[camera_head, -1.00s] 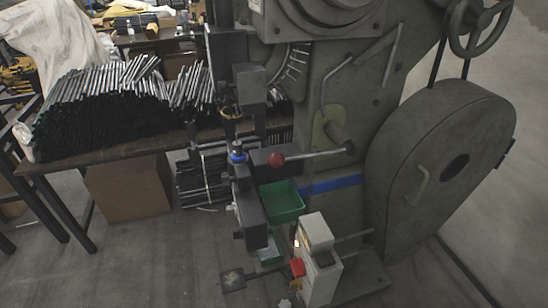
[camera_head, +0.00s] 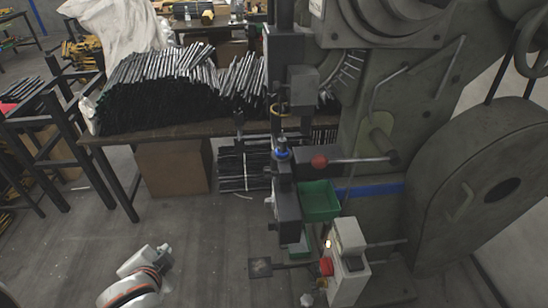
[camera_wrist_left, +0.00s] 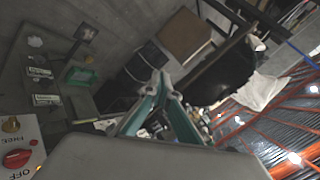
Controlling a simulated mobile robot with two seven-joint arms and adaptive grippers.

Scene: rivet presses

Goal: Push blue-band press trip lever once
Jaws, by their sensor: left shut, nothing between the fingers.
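The press (camera_head: 390,200) is grey-green with a blue band (camera_head: 375,190) across its column. Its lever, a metal rod with a red ball knob (camera_head: 320,161), points left from the column and lies nearly level. My left arm shows at the lower left in the head view, well to the left of the lever and apart from the press. In the left wrist view the teal fingers of my left gripper (camera_wrist_left: 157,86) are shut with nothing between them. The lever cannot be made out in that view. My right gripper is out of view.
A green bin (camera_head: 321,201) sits below the lever. A white control box (camera_head: 348,262) with a red knob stands in front. A table (camera_head: 120,137) with stacked dark rods is behind left, a cardboard box (camera_head: 172,167) under it. The floor between my arm and the press is clear.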

